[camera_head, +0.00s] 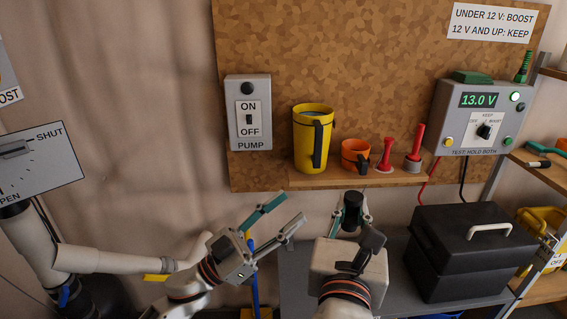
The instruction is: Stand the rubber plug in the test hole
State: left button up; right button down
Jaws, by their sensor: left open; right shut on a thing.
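My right gripper (352,218) is in the lower middle, below the small shelf, and is shut on a dark cylinder. This cylinder (352,205) looks like the rubber plug; it shows a round end and the fingers hide part of it. My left gripper (284,212) is to its left, open and empty, with its fingers pointing up and right. I cannot make out the test hole for certain in this view.
A small wooden shelf (330,181) holds a yellow jug (305,140), an orange cup (353,155) and two red-handled tools. A black toolbox (470,255) stands on the grey bench (300,290) at right. A voltage tester (452,115) reads 13.0 V. A pump switch (249,145) is on the board.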

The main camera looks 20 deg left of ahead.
pick_arm(q)
notch_tip(320, 180, up, 6)
jog(key=s+d+m+g+h, duration=0.2)
jog(key=d+m+g+h, duration=0.1)
jog(key=m+g+h, duration=0.3)
jog(key=g+y, duration=1)
send_near(346, 194)
jog(key=shift+m, duration=0.3)
jog(key=x, duration=1)
